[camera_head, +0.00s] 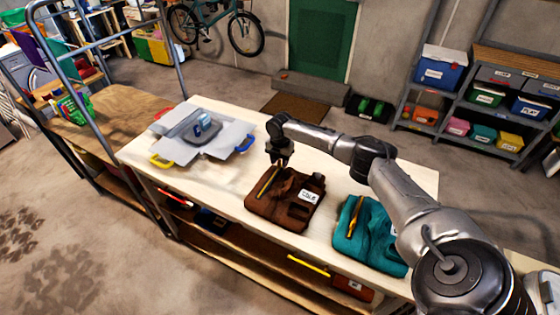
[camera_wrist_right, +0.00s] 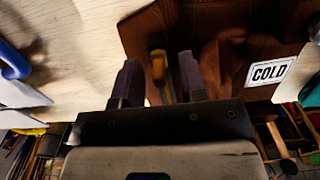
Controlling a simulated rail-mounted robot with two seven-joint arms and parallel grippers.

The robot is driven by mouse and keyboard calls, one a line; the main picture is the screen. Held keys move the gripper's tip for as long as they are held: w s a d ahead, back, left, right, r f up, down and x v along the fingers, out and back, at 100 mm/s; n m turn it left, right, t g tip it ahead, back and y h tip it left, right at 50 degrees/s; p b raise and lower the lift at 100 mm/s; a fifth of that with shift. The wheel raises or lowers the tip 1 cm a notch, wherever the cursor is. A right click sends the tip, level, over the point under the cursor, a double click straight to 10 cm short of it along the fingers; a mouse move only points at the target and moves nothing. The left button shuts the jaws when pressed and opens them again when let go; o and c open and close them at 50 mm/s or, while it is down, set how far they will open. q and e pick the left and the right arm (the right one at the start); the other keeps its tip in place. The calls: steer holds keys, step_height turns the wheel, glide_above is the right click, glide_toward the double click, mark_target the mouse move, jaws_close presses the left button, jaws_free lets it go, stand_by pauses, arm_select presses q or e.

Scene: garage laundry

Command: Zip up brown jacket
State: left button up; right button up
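The brown jacket (camera_head: 283,208) lies folded on the pale tabletop, with a yellow zipper strip (camera_head: 267,182) near its upper left and a white label on its right side. My right gripper (camera_head: 280,160) points down at the jacket's far edge. In the right wrist view, its two dark fingers (camera_wrist_right: 160,82) stand apart, with the yellow zipper piece (camera_wrist_right: 159,66) showing between them and a gap on each side. The brown cloth (camera_wrist_right: 225,50) fills the area beyond, with its label reading COLD. I cannot tell how high the fingertips are above the cloth. My left gripper is not in view.
A teal jacket (camera_head: 366,238) with a yellow strip lies to the right, partly behind my right arm.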

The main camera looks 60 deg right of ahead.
mark_target(280, 160)
step_height(280, 160, up, 14)
steer(key=p, duration=0.1)
steer(key=shift+f, duration=0.2)
stand_by(0.5)
stand_by(0.3)
